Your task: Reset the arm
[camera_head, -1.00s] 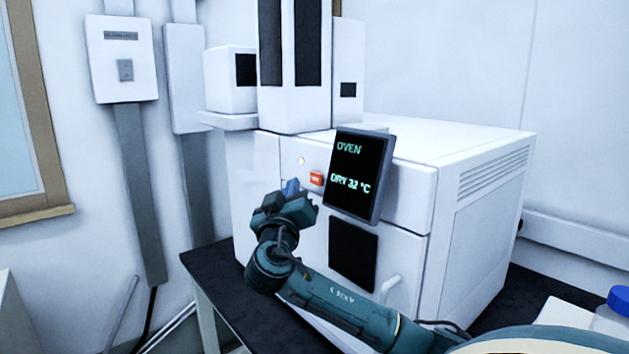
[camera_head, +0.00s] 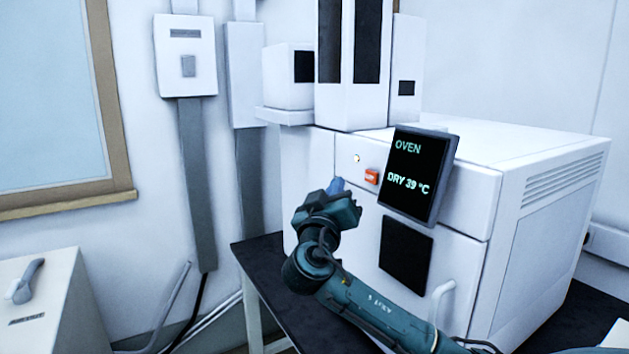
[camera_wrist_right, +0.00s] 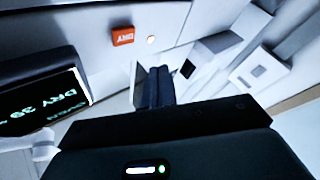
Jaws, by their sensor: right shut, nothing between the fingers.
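My right arm (camera_head: 362,300) comes in from the lower right in the head view. Its gripper (camera_head: 337,185) is shut and empty, in front of the white oven's left front, below and to the left of an orange button (camera_head: 371,176). The fingers (camera_wrist_right: 158,86) show closed together in the right wrist view, apart from the orange button (camera_wrist_right: 123,36). The oven screen (camera_head: 418,175) reads "OVEN DRY 39 °C". My left gripper is not in view.
The white oven (camera_head: 545,180) stands on a dark table (camera_head: 262,260), with tall white modules (camera_head: 352,60) on top. A door handle (camera_head: 441,300) sticks out below the screen. A white cabinet (camera_head: 45,310) stands at lower left. Wall boxes (camera_head: 187,55) hang behind.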

